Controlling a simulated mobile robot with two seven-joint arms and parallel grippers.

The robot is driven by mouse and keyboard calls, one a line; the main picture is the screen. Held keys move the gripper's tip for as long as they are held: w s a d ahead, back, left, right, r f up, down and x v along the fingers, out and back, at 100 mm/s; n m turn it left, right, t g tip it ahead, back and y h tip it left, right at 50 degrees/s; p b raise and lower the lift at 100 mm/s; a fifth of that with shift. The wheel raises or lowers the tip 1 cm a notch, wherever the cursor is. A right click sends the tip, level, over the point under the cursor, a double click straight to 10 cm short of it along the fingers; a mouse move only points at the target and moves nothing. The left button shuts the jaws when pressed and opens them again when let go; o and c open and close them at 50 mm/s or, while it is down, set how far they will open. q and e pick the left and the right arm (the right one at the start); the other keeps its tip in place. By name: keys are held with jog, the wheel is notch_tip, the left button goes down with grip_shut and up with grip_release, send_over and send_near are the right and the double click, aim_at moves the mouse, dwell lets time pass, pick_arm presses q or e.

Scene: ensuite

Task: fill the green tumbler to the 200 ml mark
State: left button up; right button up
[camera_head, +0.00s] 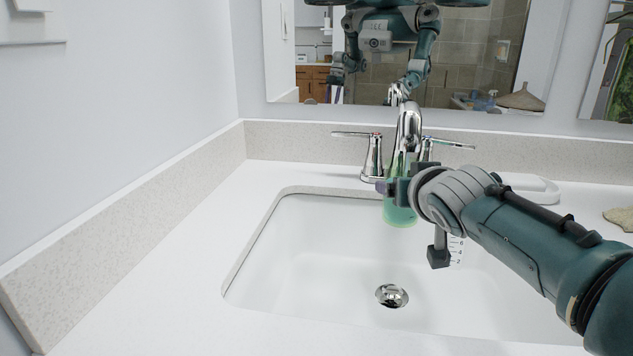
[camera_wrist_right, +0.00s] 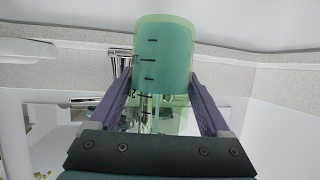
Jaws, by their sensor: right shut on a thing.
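The green translucent tumbler (camera_head: 400,213) is upright under the spout of the chrome faucet (camera_head: 408,125), above the sink basin. My right gripper (camera_head: 393,190) is shut on it from the right. In the right wrist view the tumbler (camera_wrist_right: 165,60) appears base-up, between the two purple fingers (camera_wrist_right: 160,88). A darker teal part, which looks like water, reaches from its base to close to a dark mark whose label starts with "20". The full label is hidden by glare and clutter. A thin pale streak shows inside the clearer part. My left gripper shows only as a reflection.
The white sink (camera_head: 330,250) has a chrome drain (camera_head: 391,296). Lever handles stand left (camera_head: 374,155) and right (camera_head: 440,144) of the spout, close to the tumbler. A white soap dish (camera_head: 530,188) lies on the counter at right. The left counter is clear.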

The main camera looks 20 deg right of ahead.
dwell(0.4)
jog(key=shift+s+a+r+p, duration=0.15)
jog(key=shift+s+a+p, duration=0.05)
jog(key=shift+p, duration=0.15)
jog(key=s+a+p, duration=0.4)
jog(key=s, duration=0.3)
jog(key=shift+s+a, duration=0.25)
jog(key=shift+s, duration=0.05)
jog(key=s+a+r+p, duration=0.2)
jog(key=s+r+p, duration=0.1)
jog(key=r+p, duration=0.7)
jog(key=shift+s+r+p, duration=0.2)
jog(key=shift+r+p, duration=0.15)
jog(key=shift+p, duration=0.45)
